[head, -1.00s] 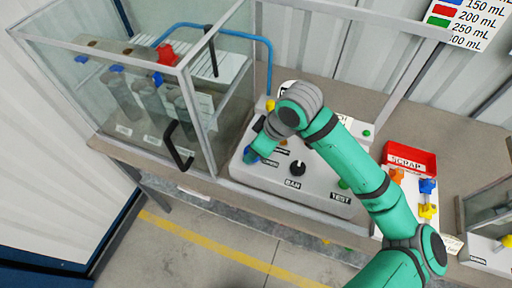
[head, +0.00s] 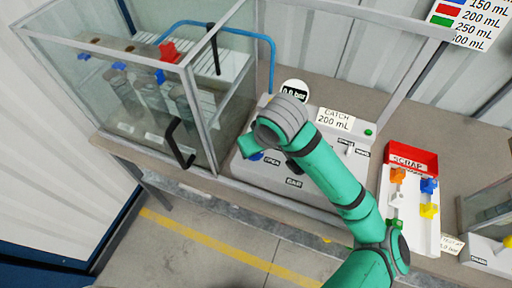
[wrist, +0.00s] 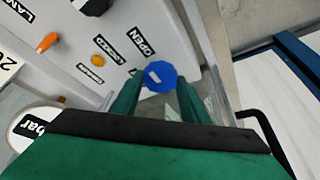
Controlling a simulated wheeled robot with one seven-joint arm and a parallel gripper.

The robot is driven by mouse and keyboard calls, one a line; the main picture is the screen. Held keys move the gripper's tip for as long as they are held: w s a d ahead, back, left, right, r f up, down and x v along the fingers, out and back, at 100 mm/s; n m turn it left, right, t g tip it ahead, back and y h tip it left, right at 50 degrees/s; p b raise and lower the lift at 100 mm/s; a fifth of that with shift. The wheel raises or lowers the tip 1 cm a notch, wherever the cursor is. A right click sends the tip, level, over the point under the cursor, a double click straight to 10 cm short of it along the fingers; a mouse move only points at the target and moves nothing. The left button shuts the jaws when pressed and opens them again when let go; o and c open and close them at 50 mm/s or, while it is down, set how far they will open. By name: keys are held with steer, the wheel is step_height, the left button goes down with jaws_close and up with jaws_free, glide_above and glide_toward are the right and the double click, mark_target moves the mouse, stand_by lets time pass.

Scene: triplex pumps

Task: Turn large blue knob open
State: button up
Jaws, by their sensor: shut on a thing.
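The large blue knob (wrist: 160,77) is a faceted round knob with a white mark on its face. It sits on the light grey panel, next to the OPEN label (wrist: 143,40), in the wrist view. My gripper (wrist: 162,88) is shut on the knob, with one green finger on each side of it. In the head view my gripper (head: 251,147) is at the left end of the control box (head: 255,176), and only a bit of the blue knob (head: 257,156) shows beneath it.
A glass-walled case with a black handle (head: 180,144) stands close to the left of the box. A red SCRAP tray (head: 412,157) and coloured valves stand to the right.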

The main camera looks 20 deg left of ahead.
steer(key=o, duration=1.1)
steer(key=shift+c, duration=0.2)
steer(key=shift+d+r, duration=0.1)
steer(key=shift+r, duration=0.3)
steer(key=v, duration=1)
